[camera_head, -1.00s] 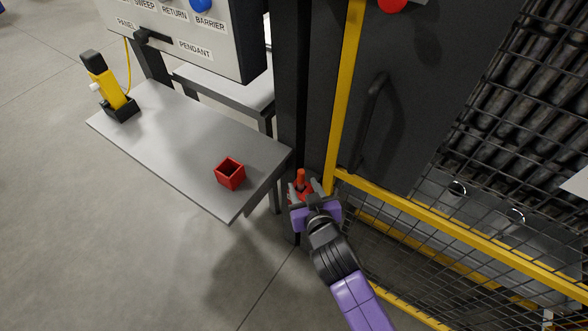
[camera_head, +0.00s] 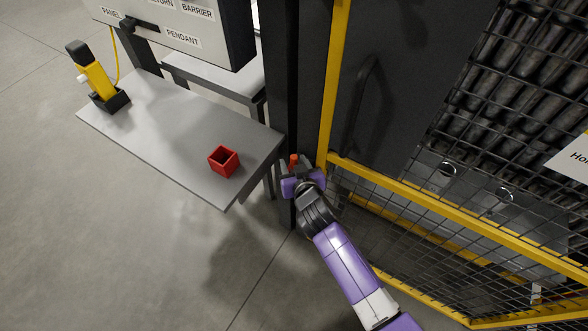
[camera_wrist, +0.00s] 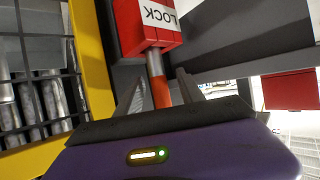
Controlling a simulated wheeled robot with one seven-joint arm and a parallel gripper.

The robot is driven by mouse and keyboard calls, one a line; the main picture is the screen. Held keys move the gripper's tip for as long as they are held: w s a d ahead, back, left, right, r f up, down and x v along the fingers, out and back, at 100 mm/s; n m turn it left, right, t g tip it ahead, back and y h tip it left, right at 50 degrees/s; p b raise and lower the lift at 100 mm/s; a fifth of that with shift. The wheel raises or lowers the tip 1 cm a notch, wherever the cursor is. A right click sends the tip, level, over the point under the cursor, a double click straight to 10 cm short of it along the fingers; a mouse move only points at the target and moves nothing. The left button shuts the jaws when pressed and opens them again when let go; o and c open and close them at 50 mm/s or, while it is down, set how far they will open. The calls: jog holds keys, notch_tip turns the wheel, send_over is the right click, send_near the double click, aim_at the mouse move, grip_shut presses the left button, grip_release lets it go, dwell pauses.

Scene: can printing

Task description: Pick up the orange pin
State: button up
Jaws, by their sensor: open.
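The orange pin (camera_head: 294,159) stands at the dark post beside the yellow fence frame, partly hidden by my gripper. In the wrist view, the orange end of the pin (camera_wrist: 160,93) points toward me, and its grey shaft meets a red block marked LOCK (camera_wrist: 148,32). My gripper (camera_head: 292,168) is open at the pin. In the wrist view, the fingers of my gripper (camera_wrist: 162,88) lie on either side of the orange end, with the right finger close to it. I cannot tell whether either finger touches it.
A grey table (camera_head: 165,130) to the left bears an open red box (camera_head: 224,163) and a yellow handheld device in a black holder (camera_head: 108,100). A yellow-framed mesh fence (camera_head: 430,208) stands close on the right. Open floor lies at the lower left.

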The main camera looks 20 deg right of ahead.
grip_shut()
dwell(1.4)
